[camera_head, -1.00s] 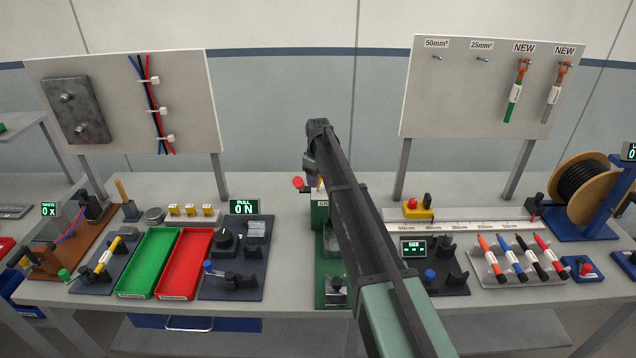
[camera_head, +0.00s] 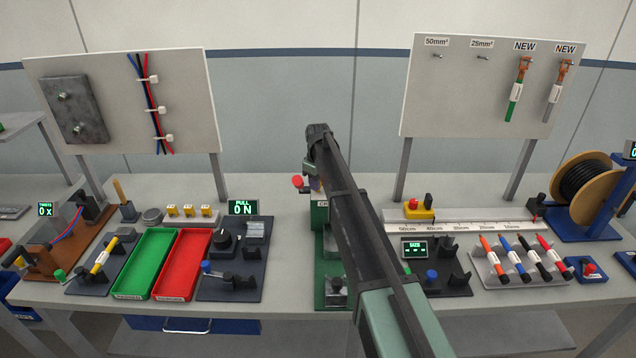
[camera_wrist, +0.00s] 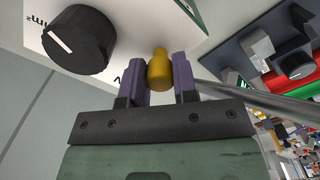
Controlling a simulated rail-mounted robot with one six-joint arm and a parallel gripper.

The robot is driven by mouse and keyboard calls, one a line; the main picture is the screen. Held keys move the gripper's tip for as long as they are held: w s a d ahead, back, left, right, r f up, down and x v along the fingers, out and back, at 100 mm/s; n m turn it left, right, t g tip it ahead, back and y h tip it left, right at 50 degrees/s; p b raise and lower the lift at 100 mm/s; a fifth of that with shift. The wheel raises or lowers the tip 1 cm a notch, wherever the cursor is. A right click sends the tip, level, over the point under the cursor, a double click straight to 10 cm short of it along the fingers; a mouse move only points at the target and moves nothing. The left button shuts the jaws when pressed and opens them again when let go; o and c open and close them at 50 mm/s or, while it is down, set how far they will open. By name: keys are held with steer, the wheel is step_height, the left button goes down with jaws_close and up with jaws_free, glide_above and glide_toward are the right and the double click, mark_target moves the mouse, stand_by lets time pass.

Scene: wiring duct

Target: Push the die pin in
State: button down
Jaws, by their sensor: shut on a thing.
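The die pin (camera_wrist: 159,70), a yellow, brass-coloured peg with a narrower tip, stands between the two purple fingers of my gripper (camera_wrist: 159,62) in the wrist view. The fingers are shut on it, one on each side. Its tip lies against the pale, lettered face (camera_wrist: 125,68) of the press, as far as the view tells; how deep it sits cannot be seen. In the head view the green press (camera_head: 320,212) stands at the table's middle, and my arm hides most of it and the pin.
A black dial (camera_wrist: 78,40) is left of the fingers, and a grey rod (camera_wrist: 235,92) runs to the right. A red knob (camera_head: 297,181) shows beside my wrist. Green (camera_head: 146,262) and red (camera_head: 182,264) trays lie left; a size display (camera_head: 414,249) stands right.

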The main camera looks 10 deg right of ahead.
steer(key=c, duration=0.9)
jaws_free()
steer(key=shift+f, duration=0.1)
step_height(320, 180, up, 11)
steer(key=p, duration=1)
steer(key=shift+f+p, duration=0.1)
steer(key=shift+p, duration=0.3)
steer(key=s+f+m+b, duration=0.2)
steer(key=s+f+b, duration=0.1)
steer(key=s, duration=1.1)
steer(key=s+f+m+b, duration=0.3)
steer(key=s, duration=1)
steer(key=s+f+m+b, duration=0.3)
steer(key=s+b, duration=0.1)
steer(key=s, duration=1)
steer(key=shift+s+a+f, duration=0.1)
steer(key=shift+s+f, duration=0.2)
steer(key=shift+f, duration=0.1)
